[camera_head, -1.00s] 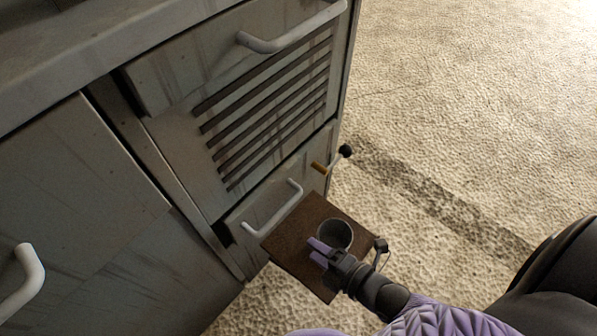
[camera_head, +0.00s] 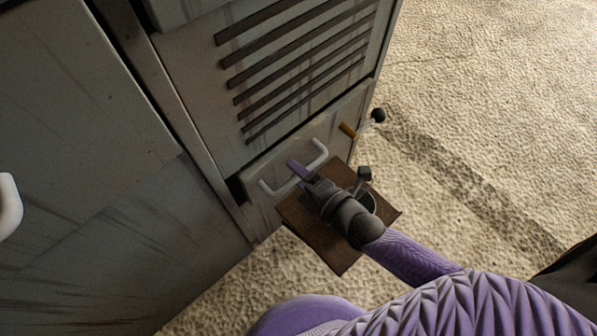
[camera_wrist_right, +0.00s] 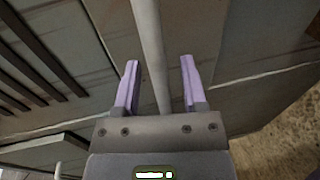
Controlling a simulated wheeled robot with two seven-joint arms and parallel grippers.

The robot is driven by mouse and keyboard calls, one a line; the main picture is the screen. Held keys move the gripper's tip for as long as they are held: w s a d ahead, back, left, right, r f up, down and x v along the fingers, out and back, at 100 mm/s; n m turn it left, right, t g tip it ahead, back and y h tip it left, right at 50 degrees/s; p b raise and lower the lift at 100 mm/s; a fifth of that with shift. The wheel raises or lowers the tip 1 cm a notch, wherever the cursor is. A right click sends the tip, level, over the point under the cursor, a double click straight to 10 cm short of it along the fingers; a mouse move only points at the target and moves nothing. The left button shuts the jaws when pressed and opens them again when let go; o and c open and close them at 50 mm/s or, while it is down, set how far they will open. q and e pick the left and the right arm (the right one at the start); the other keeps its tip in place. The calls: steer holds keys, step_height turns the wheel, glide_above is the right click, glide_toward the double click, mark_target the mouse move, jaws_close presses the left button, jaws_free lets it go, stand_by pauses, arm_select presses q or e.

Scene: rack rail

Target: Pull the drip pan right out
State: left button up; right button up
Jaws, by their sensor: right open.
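The drip pan shows as a grey front (camera_head: 314,140) low on the cabinet, under the slatted panel, with a white bar handle (camera_head: 320,157). My right gripper (camera_head: 298,168) is at this handle in the head view. In the right wrist view, the handle bar (camera_wrist_right: 150,50) runs between the two purple fingers of the right gripper (camera_wrist_right: 160,85). The fingers are open, with gaps on both sides of the bar. The middle of the handle is hidden by the gripper in the head view. My left gripper is not in view.
A brass-coloured fitting with a black knob (camera_head: 378,115) sticks out at the cabinet's right edge. Carpet (camera_head: 480,120) to the right is clear.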

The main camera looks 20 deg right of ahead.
jaws_close()
stand_by(1.3)
